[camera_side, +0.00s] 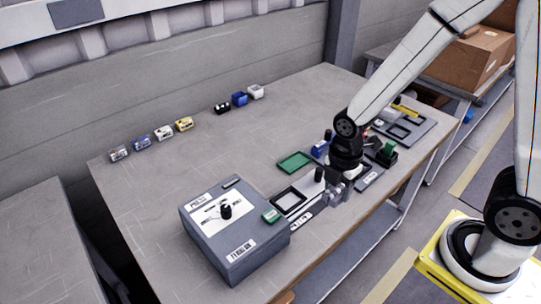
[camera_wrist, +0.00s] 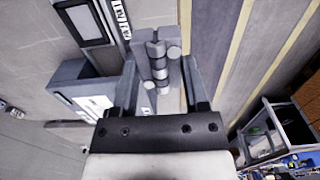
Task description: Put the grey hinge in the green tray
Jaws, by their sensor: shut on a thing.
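The grey hinge (camera_wrist: 160,62) sits between the two fingers of my gripper (camera_wrist: 160,80) in the wrist view, its knuckled barrel running up the picture. My gripper is shut on it. In the side view my gripper (camera_side: 338,183) is low over the front part of the bench, and the hinge is too small there to make out clearly. The green tray (camera_side: 294,162) lies flat on the bench, to the left of and behind my gripper in the side view, and looks empty. I cannot make out the tray in the wrist view.
A grey box with a knob (camera_side: 235,228) stands at the front left of the bench. A framed fixture (camera_side: 288,199) lies between it and my gripper. A blue item (camera_side: 320,149) is close beside the green tray. Small bins (camera_side: 184,124) line the back. The middle of the bench is clear.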

